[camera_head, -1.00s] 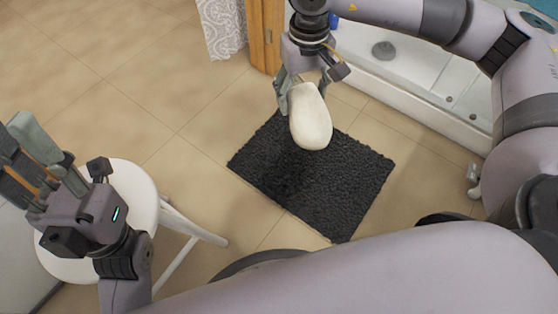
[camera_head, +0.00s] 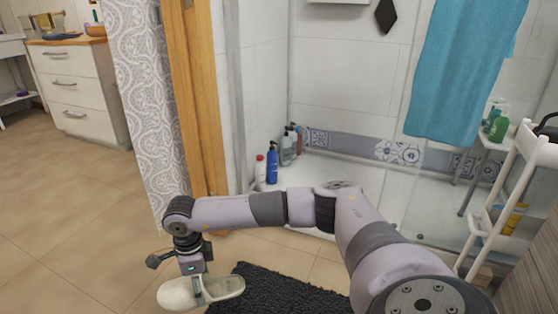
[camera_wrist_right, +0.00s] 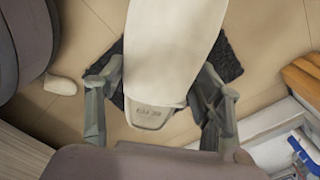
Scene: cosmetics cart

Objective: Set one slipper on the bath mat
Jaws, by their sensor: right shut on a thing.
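My right gripper (camera_head: 199,290) is shut on a cream-white slipper (camera_head: 228,287) at the bottom of the head view. In the right wrist view the slipper (camera_wrist_right: 172,45) lies between the two fingers, with lettering near its end. The dark shaggy bath mat (camera_head: 285,290) is beside and behind the slipper in the head view, cut off by the lower edge. The mat also shows behind the slipper in the wrist view (camera_wrist_right: 228,60). I cannot tell how high the slipper is above the floor. My left gripper is out of view.
A pale rounded thing, perhaps another slipper (camera_wrist_right: 60,84), is on the floor at the left of the wrist view. A shower tray (camera_head: 345,178) with bottles (camera_head: 272,165) is behind my right arm. A wooden post (camera_head: 197,95) and patterned curtain (camera_head: 150,110) stand left; a white rack (camera_head: 500,205) stands right.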

